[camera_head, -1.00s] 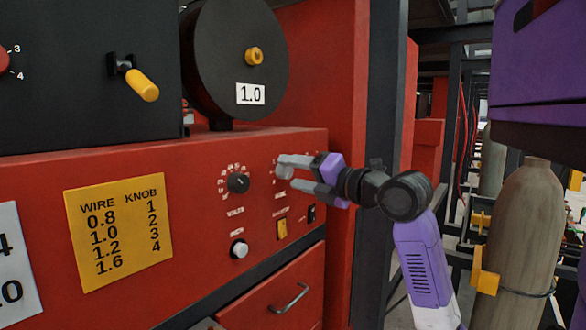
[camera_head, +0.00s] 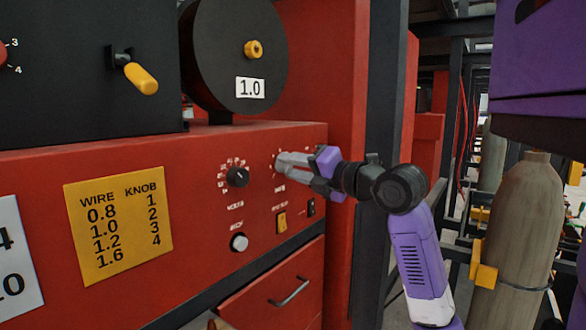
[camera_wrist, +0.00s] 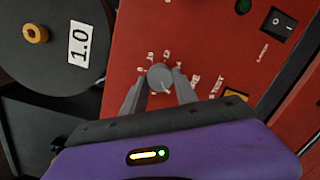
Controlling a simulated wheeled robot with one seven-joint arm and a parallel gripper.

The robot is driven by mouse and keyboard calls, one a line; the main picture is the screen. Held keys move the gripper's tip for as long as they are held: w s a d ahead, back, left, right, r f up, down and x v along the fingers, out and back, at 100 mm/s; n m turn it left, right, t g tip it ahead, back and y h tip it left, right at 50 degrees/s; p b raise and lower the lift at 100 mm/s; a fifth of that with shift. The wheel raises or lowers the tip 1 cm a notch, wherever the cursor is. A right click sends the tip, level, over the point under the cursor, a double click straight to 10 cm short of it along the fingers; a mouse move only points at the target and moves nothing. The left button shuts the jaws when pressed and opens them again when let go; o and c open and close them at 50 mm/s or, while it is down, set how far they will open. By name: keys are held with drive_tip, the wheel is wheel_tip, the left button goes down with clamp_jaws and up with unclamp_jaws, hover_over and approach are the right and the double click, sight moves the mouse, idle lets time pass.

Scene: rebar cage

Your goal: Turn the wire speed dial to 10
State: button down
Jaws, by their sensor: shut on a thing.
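My gripper (camera_head: 281,163) is at the right part of the red panel, its fingers pointing at the panel. In the wrist view the two fingers (camera_wrist: 160,86) are shut on a round grey knob (camera_wrist: 160,76), one finger on each side. This knob is hidden by the fingers in the head view.
A yellow wire and knob chart (camera_head: 118,228) and a white card (camera_head: 15,265) are on the panel's left. A light button (camera_head: 239,242), yellow switch (camera_head: 282,222) and black rocker switch (camera_head: 311,207) sit below. A spool labelled 1.0 (camera_head: 232,60) stands above. A gas cylinder (camera_head: 520,235) stands right.

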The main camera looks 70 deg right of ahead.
drive_tip(key=m+b, duration=0.1)
drive_tip(key=m, duration=0.7)
drive_tip(key=shift+r+g+y+p, duration=0.15)
drive_tip(key=shift+g+y+p, duration=0.15)
drive_tip(key=shift+y, duration=0.1)
drive_tip(key=m+y+p, duration=0.1)
drive_tip(key=m+p, duration=0.2)
drive_tip(key=m, duration=0.4)
drive_tip(key=m+p, duration=0.3)
drive_tip(key=m, duration=0.4)
drive_tip(key=m+t+y+p, duration=0.1)
drive_tip(key=m+p, duration=0.2)
drive_tip(key=m, duration=0.4)
drive_tip(key=shift+d+f+y+p, duration=0.25)
drive_tip(key=shift+d+y+p, duration=0.05)
drive_tip(key=shift+d+p, duration=0.1)
drive_tip(key=shift+s+f+m, duration=0.1)
drive_tip(key=shift+m, duration=1.8)
